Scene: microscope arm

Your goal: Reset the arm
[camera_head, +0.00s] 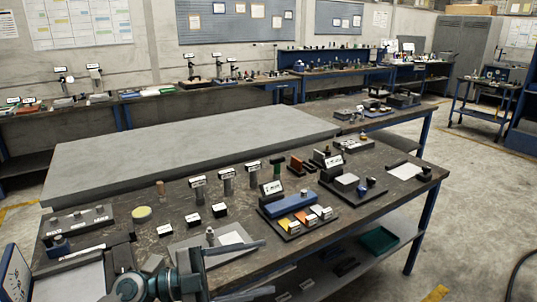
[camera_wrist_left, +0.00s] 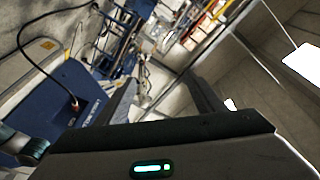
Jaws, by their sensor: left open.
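My left gripper (camera_head: 270,265) comes in low at the front of the bench in the head view. Its two dark fingers point right and are wide apart, with nothing between them. I cannot make out for certain which part is the microscope arm. In the left wrist view the dark gripper body (camera_wrist_left: 170,145) with a lit green indicator fills the bottom; no bench tool shows close to it. My right gripper is not in view.
A large grey slab (camera_head: 190,150) lies behind.

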